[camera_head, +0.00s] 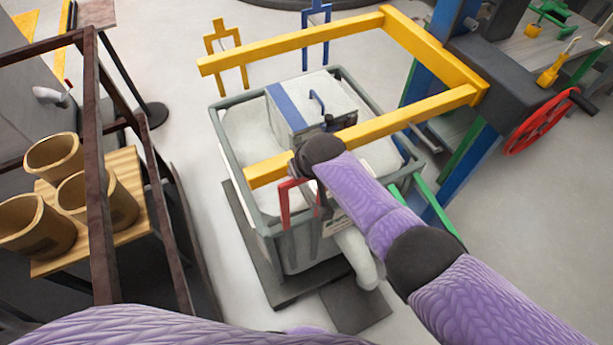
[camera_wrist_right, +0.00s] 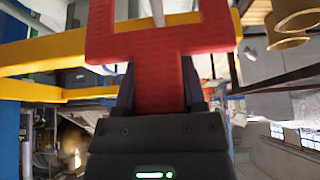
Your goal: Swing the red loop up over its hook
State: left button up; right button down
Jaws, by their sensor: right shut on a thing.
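The red loop (camera_head: 283,208) is a flat rectangular frame at the near side of the grey bin, just below the free end of the near yellow bar (camera_head: 264,171). In the right wrist view the red loop (camera_wrist_right: 103,35) fills the top middle, with its stem between my fingers. My right gripper (camera_wrist_right: 160,88) is shut on that stem. In the head view my right wrist partly hides the loop and the near bar. Yellow bar (camera_wrist_right: 30,50) shows behind the loop in the wrist view. I cannot tell whether the loop is around it. My left gripper is out of view.
The grey bin (camera_head: 300,247) holds white sacks and a blue-striped box (camera_head: 305,100). A yellow loop (camera_head: 224,48) and a blue loop (camera_head: 317,22) stand at its far side. A red handwheel (camera_head: 540,122) is right; a dark rack (camera_head: 95,150) with tan pots (camera_head: 38,228) is left.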

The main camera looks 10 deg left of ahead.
jog(key=shift+f, duration=0.1)
dwell(0.3)
jog(key=shift+c, duration=0.8)
grip_release()
jog(key=shift+w+a, duration=0.1)
jog(key=shift+w, duration=0.05)
jog(key=p+v, duration=0.6)
jog(key=v, duration=0.4)
